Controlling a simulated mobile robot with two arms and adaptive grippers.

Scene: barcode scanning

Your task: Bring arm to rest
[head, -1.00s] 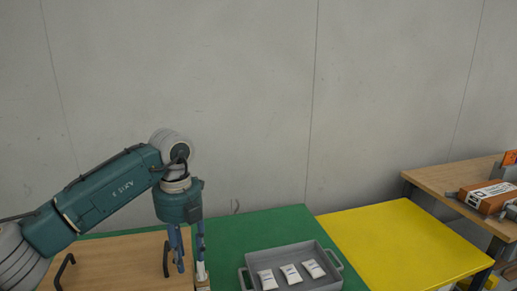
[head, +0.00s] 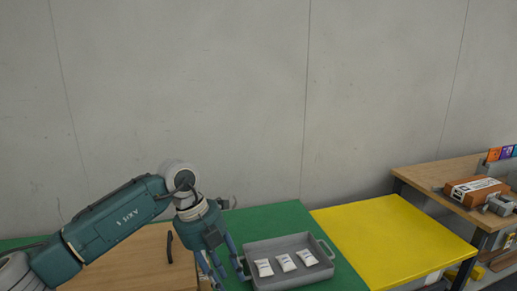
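My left gripper (head: 222,262) hangs from the teal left arm (head: 118,220), with its blue fingers pointing down and slightly right. The fingers are spread apart with nothing visible between them; the lower tips come close to the picture's bottom edge. The gripper is just left of a grey tray (head: 318,240), in front of its left end, and I cannot tell whether it touches the tray. Three small white packets (head: 286,262) lie in the tray. My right gripper is not in view.
The tray stands on a green table (head: 275,217). A wooden board (head: 135,255) with a dark handle lies left. A bare yellow table (head: 395,240) is to the right. Beyond it, a wooden table (head: 430,175) holds an orange-brown box (head: 475,190) and grey equipment.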

